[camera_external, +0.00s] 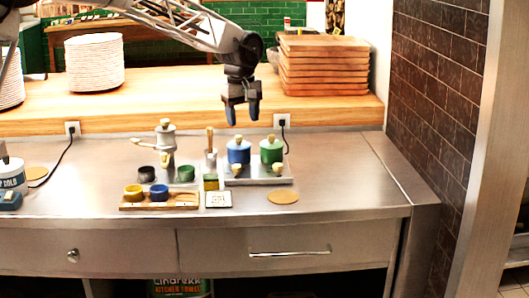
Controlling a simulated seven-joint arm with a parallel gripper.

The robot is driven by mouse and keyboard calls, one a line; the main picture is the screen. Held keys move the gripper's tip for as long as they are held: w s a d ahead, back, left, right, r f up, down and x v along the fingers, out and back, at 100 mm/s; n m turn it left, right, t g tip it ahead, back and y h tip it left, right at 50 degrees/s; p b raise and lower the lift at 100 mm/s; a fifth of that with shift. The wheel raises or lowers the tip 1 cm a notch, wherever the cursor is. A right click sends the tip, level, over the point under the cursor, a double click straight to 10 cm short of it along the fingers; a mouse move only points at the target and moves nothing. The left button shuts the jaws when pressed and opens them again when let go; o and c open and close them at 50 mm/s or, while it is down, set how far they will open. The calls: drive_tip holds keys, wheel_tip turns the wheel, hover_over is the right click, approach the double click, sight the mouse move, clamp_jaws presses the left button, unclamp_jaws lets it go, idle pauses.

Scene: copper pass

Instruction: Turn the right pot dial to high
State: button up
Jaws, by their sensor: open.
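A blue pot (238,152) and a green pot (271,151) stand side by side on a low grey burner unit (258,179). Each has a pale knob on its lid. Two pale dials sit at the front of the unit: the left dial (237,169) below the blue pot and the right dial (277,169) below the green pot. The dial markings are too small to read. My gripper (243,117) points down above the pots, apart from them, with its blue-tipped fingers open and nothing between them.
Left of the unit stand a pale grinder (166,140), small dark and green cups, and a wooden tray (160,203) with a yellow and a blue cup. A round tan coaster (283,197) lies in front. Stacked boards (324,67) stand behind. The steel counter (345,180) is clear on the right.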

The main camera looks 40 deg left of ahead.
sight(278, 164)
drive_tip(key=w+f+n, duration=0.1)
drive_tip(key=w+f, duration=0.2)
drive_tip(key=w, duration=0.2)
drive_tip(key=w+f+n, duration=0.2)
drive_tip(key=w+f, duration=0.2)
drive_tip(key=w, duration=0.1)
drive_tip(key=w+f+n, duration=0.1)
drive_tip(key=w+f, duration=0.3)
drive_tip(key=w, duration=0.1)
drive_tip(key=shift+w+a+n+g, duration=0.3)
drive_tip(key=shift+w+a, duration=0.1)
drive_tip(key=shift+f, duration=0.1)
drive_tip(key=shift+f, duration=3.85)
drive_tip(key=c, duration=0.9)
